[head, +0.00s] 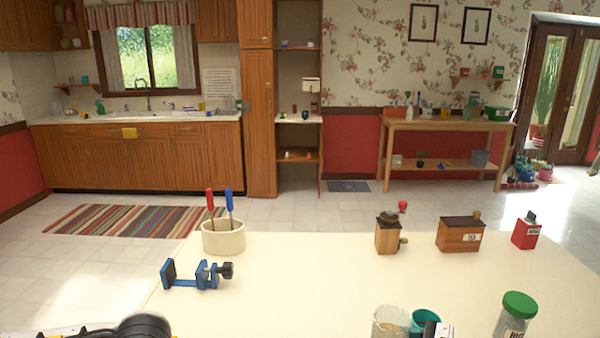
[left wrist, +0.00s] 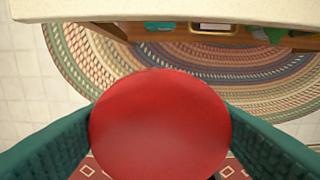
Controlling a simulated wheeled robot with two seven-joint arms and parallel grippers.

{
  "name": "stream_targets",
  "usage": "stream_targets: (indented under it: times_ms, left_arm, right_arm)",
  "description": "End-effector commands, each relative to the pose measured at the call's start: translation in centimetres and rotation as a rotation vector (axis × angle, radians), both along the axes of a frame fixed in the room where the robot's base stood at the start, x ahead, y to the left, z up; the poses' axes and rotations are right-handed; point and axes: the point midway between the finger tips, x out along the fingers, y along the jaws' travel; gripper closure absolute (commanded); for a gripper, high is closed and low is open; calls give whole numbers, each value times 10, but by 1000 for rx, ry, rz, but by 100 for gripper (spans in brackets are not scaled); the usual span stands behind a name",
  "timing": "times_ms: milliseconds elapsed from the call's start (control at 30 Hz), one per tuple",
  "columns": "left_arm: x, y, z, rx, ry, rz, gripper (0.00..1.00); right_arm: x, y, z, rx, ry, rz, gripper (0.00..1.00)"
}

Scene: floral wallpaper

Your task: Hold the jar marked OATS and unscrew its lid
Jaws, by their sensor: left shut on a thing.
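In the left wrist view, my left gripper (left wrist: 160,128) has its two teal fingers closed on opposite sides of a round red lid-like disc (left wrist: 160,115). The disc faces the camera and hides whatever is under it, so I cannot tell whether a jar is attached. It is held beyond the table edge, over a braided rug. In the head view, a clear jar with a green lid (head: 520,304) stands at the lower right; its label is cut off. An open-looking glass jar (head: 389,322) stands at the bottom edge. I cannot read OATS anywhere. My right gripper is not seen.
The cream table (head: 300,285) is clear in the middle. A blue clamp (head: 182,282) and a crock (head: 223,240) with red and blue tools are on the left. Wooden boxes (head: 460,236) and a red tin (head: 525,232) stand at the back. A teal cup (head: 424,318) is in front.

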Motion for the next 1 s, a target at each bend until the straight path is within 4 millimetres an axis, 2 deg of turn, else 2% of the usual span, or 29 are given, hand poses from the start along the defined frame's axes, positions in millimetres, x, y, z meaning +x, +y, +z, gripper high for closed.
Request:
stream_targets:
  times_ms: [167,633,1000]
  left_arm:
    - [0,0,0,0,0,0,60]
    - [0,0,0,0,0,0,60]
    - [0,0,0,0,0,0,60]
  right_arm:
    - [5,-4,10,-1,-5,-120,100]
    - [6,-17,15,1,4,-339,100]
    - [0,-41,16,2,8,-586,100]
